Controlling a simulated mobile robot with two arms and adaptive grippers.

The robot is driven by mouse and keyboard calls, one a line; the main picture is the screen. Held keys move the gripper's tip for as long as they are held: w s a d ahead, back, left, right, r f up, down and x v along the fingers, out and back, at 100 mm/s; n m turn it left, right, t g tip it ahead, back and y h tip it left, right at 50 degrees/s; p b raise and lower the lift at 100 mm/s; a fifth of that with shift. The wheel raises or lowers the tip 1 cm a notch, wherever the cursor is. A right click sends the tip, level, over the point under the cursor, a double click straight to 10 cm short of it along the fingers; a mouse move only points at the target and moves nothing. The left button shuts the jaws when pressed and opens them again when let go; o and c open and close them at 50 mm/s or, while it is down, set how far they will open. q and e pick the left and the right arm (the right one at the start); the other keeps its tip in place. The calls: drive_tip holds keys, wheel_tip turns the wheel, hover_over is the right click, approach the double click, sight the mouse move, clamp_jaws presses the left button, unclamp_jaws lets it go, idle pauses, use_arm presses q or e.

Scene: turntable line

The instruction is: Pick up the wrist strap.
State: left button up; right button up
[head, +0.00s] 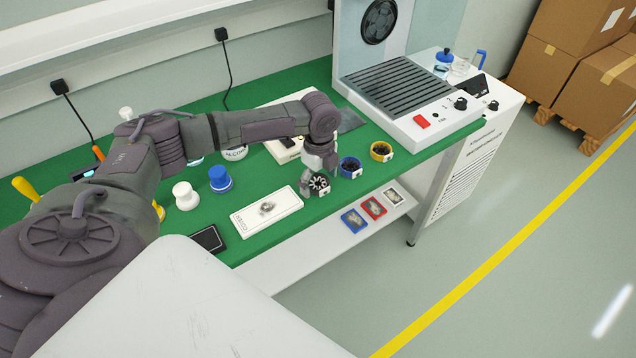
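I cannot pick out the wrist strap for certain. A small grey coiled item (267,208) lies on a white labelled plate (285,217) on the green bench. My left gripper (320,168) points down just above a small white-rimmed cup (322,191) with dark contents, to the right of that plate. The gripper is small here and its fingers are partly merged with the cup, so whether it is open or holds anything is unclear. My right gripper is out of view.
A blue cup (350,168) and a yellow cup (381,151) stand to the right. Small blue (354,220), red (374,208) and white (394,196) trays lie on the lower shelf. White (186,196) and blue-capped (220,179) containers stand left. A grilled machine (424,132) bounds the right.

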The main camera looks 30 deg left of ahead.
use_arm(q)
drive_tip(key=c, duration=0.9)
drive_tip(key=shift+r, duration=0.1)
drive_tip(key=shift+c, duration=0.2)
